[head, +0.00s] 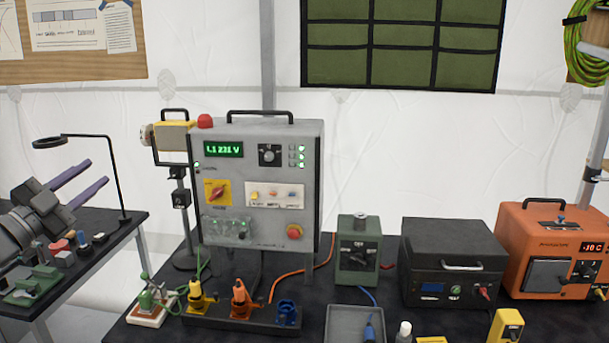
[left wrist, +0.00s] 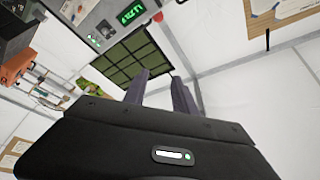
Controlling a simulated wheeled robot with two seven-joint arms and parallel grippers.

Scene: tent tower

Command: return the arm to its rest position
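My left gripper (head: 95,173) is at the left of the head view, raised above the small side table. Its two purple-grey fingers are spread apart with nothing between them. In the left wrist view the same gripper (left wrist: 160,80) shows two separate fingers with only wall and window behind. My right gripper is in neither view.
The side table (head: 75,270) below my left arm holds small coloured parts and a thin black lamp (head: 107,140). A grey control panel (head: 262,220) reading about 231 V stands right of the gripper. A green box (head: 358,270), a black unit (head: 452,235) and an orange case (head: 550,222) stand farther right. White tent wall lies behind.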

